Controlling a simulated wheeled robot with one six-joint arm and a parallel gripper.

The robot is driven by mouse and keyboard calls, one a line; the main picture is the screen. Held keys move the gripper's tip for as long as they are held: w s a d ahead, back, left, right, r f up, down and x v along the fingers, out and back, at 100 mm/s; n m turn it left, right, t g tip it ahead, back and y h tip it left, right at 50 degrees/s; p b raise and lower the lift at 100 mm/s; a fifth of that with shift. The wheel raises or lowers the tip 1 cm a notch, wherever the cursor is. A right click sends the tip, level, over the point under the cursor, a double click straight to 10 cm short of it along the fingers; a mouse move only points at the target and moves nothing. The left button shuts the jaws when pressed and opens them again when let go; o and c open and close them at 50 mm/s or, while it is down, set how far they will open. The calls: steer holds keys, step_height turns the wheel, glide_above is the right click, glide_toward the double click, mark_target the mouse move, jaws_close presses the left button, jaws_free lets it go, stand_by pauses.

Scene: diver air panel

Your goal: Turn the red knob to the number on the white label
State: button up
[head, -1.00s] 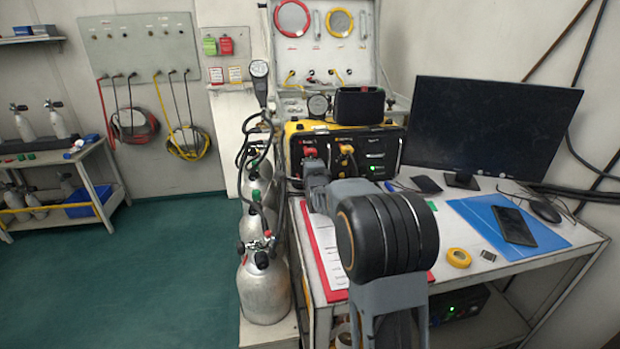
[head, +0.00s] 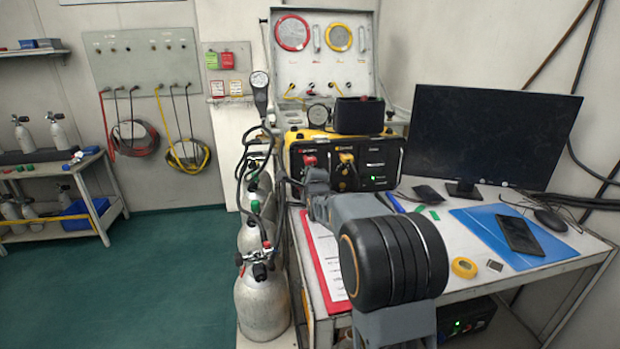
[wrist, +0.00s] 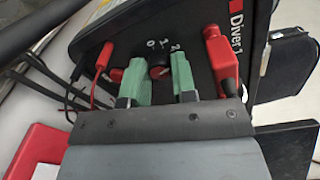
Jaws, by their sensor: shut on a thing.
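In the wrist view, my gripper (wrist: 155,80) has two green fingertips against the dark panel face, one on each side of a dark red knob (wrist: 158,62). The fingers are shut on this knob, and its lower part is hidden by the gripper. Small white figures, 0, 1 and 2, show around the knob's top edge. In the head view, the yellow-and-black air panel (head: 370,152) stands on the bench. My gripper's wrist is in front of its left side and hides the fingertips. I cannot tell which white label carries the number.
A red connector (wrist: 220,60) sits right of the fingers, beside the "Diver 1" lettering. A red cable and dark hoses lie at the left. In the head view, silver cylinders (head: 262,300) stand left of the bench and a monitor (head: 490,135) stands right.

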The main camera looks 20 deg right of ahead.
steer(key=o, duration=0.9)
steer(key=v, duration=1.3)
steer(key=shift+s+a, duration=0.1)
steer(key=shift+s, duration=0.3)
steer(key=s+a+r+n+g+y+p, duration=0.1)
steer(key=s+a+r+n+g+p, duration=0.1)
steer(key=s+n+p, duration=0.4)
steer(key=s+a+r+n+g+y+p, duration=0.1)
steer(key=s+a+r+n+g+p, duration=0.1)
steer(key=s+a+n+g+p, duration=0.3)
steer(key=s+a+r+n+g+y+p, duration=0.1)
steer(key=s+a+r+n+g+p, duration=0.2)
steer(key=s+n+g+p, duration=0.3)
steer(key=shift+s+a+n+g+y+p, duration=0.2)
steer(key=shift+s+n+p, duration=0.4)
steer(key=shift+s+n, duration=0.9)
steer(key=shift+s+a+n+g+y+p, duration=0.15)
steer(key=shift+s+n+p, duration=0.45)
steer(key=shift+s+n, duration=0.95)
